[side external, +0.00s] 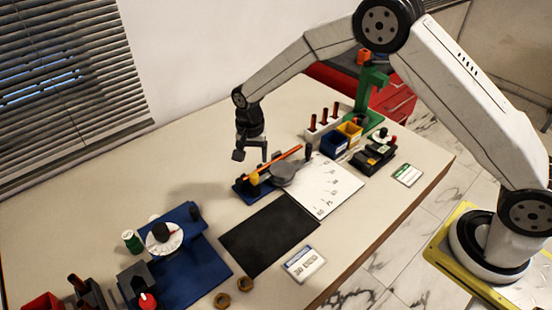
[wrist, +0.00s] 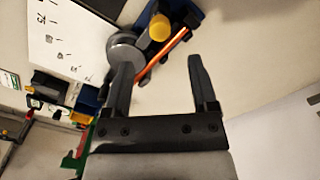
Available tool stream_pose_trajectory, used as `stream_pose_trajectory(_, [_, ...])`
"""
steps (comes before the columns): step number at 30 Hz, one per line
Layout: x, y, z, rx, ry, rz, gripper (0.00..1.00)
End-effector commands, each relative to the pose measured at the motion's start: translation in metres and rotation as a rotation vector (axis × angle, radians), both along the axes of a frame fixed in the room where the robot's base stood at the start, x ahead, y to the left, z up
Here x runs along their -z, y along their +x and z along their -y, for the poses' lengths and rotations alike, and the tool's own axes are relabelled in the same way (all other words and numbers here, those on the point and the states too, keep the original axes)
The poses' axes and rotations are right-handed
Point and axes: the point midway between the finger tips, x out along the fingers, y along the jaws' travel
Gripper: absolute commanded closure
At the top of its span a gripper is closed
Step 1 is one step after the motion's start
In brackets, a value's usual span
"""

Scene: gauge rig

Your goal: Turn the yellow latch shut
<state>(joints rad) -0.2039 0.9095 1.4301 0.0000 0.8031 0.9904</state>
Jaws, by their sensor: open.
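The yellow latch (side external: 254,178) shows as a small yellow knob on a dark blue base (side external: 243,189). It also shows in the wrist view (wrist: 159,27), beyond my fingertips. An orange bar (side external: 282,160) runs from beside the knob, over or alongside a round grey disc (side external: 283,174). My gripper (side external: 250,156) is open and empty, above the table by the latch. In the wrist view, my gripper (wrist: 160,68) has its left finger in front of part of the grey disc (wrist: 125,50). I cannot tell how far the latch is turned.
A white sheet (side external: 325,188) and black mat (side external: 268,233) lie nearby. Blue and yellow bins (side external: 335,141), a green stand (side external: 370,95) and a white rack with several pegs stand behind to the right. A blue dial fixture (side external: 190,265) is at front left. The table left of my gripper is clear.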

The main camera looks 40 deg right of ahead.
Motion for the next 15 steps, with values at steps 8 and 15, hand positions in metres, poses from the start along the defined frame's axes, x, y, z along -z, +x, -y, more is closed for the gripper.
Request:
stream_pose_trajectory(8, [0.026,0.000,0.000,-0.001,0.000,-0.001,0.26])
stream_pose_trajectory(15, [0.054,0.000,0.000,-0.001,0.000,0.000,0.26])
